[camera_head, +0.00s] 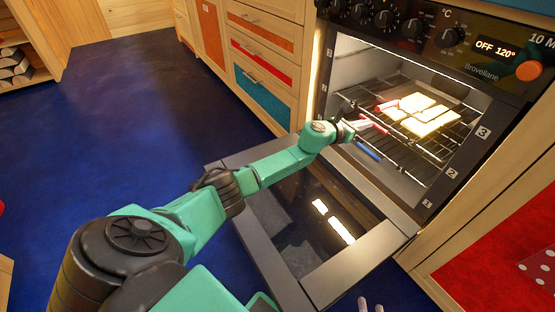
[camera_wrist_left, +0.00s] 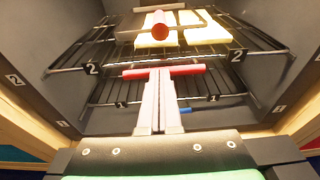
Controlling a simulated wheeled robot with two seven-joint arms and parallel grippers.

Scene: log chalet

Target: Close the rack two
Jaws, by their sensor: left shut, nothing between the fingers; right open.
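The oven (camera_head: 395,120) is open. A dark wire rack with the label 2 (camera_wrist_left: 92,68) spans the upper part of the left wrist view. Pale bread-like slices (camera_head: 428,112) lie inside, beyond its front; they also show in the left wrist view (camera_wrist_left: 205,30). A red bar (camera_wrist_left: 185,70) runs along the rack's front. My left gripper (camera_head: 350,127) is at the oven opening. Its fingers (camera_wrist_left: 160,72) are together and empty, with tips at the red bar; I cannot tell whether they touch. My right gripper (camera_head: 371,304) shows only fingertips at the bottom edge, apart.
The oven door (camera_head: 325,285) is folded down under my left arm. A lower rack labelled 1 (camera_wrist_left: 122,104) has a blue bar (camera_wrist_left: 185,110). Drawers (camera_head: 262,75) stand to the left and a red panel (camera_head: 500,260) to the right. Blue floor (camera_head: 110,120) is clear at left.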

